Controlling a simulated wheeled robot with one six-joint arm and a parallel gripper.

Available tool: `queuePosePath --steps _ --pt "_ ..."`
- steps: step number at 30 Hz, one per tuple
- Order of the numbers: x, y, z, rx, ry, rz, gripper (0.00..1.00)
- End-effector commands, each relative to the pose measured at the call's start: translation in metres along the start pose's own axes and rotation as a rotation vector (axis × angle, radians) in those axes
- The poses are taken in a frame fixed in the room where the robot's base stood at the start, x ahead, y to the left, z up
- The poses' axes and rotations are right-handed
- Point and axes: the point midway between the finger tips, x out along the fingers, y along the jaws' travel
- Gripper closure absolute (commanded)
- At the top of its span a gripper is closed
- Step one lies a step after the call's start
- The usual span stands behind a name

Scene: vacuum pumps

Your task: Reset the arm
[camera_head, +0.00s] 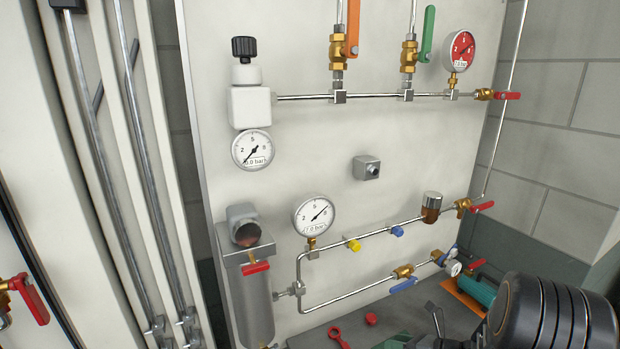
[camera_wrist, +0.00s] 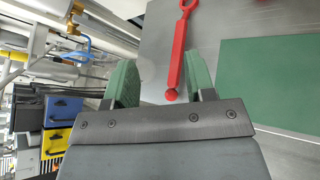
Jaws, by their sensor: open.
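My gripper (camera_wrist: 160,75) shows in the wrist view with its two green-padded fingers apart and a gap between them. A red wrench-like tool (camera_wrist: 182,45) lies on the grey surface beyond the fingers, its handle end in line with the gap. Nothing is seen held. The red tool (camera_head: 338,336) also shows at the bottom edge of the head view, on the dark bench. My dark arm fills the lower right corner there.
A pale panel (camera_head: 310,150) carries pipes, valves, a red gauge (camera_head: 461,47) and white gauges (camera_head: 314,215). A green mat (camera_wrist: 275,80) lies right of the tool. Blue (camera_wrist: 64,104) and yellow bins (camera_wrist: 55,143) stand at left.

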Motion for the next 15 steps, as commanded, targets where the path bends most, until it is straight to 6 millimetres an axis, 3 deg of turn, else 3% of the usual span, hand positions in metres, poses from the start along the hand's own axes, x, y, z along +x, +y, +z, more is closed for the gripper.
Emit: queuePosePath --steps 1,3,6,12,15 --pt "0.000 0.022 -0.007 -0.232 0.122 0.053 0.50" --pt "-0.005 0.049 -0.019 -0.569 0.290 0.148 0.50" --pt "-0.020 0.078 -0.033 -1.058 0.516 0.314 0.50" --pt "-0.060 0.112 -0.033 -1.900 0.907 0.650 0.50" --pt "-0.074 0.125 -0.021 -2.174 1.060 0.748 0.50"
